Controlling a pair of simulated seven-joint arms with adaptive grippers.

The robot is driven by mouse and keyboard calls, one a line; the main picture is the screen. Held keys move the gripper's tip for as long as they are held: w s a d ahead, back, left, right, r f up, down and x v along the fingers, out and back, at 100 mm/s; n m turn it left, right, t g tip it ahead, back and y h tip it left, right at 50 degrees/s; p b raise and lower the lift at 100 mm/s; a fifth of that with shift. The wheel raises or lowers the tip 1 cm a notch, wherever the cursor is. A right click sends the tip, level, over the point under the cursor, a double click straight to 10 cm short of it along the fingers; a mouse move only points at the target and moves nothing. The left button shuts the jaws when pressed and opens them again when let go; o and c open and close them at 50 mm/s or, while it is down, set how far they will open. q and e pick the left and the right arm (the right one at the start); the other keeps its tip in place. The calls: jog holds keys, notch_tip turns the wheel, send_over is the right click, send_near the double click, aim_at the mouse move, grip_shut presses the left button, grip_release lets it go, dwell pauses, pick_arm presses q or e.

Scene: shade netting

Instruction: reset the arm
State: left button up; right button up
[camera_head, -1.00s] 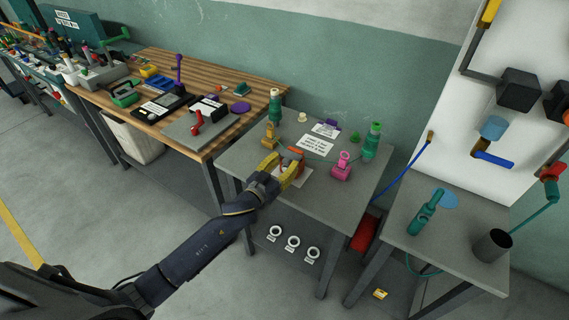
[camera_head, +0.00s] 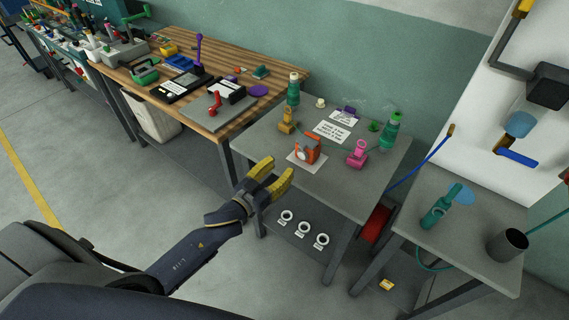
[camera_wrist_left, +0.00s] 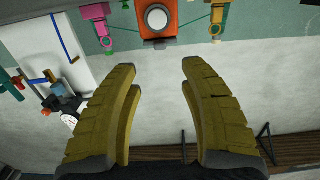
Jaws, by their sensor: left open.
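My left gripper (camera_head: 272,178) has yellow fingers and is open and empty. It is in front of the grey table's (camera_head: 352,182) left front edge, apart from the things on it. In the left wrist view the two fingers (camera_wrist_left: 158,90) are spread with nothing between them. An orange block-like device (camera_head: 309,148) with a round pale face stands on a white sheet on the table, beyond the gripper. It also shows at the top of the left wrist view (camera_wrist_left: 158,38). My right gripper is not in view.
A pink device (camera_head: 357,155), a yellow one (camera_head: 288,122) and green bottle-like things (camera_head: 391,131) stand on the grey table. White rings (camera_head: 304,228) lie on its lower shelf. A wooden bench (camera_head: 215,118) holds tools at left. Open floor lies in front.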

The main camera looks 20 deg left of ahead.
pick_arm(q)
jog(key=shift+s+a, duration=0.1)
jog(key=shift+s, duration=0.2)
dwell(0.4)
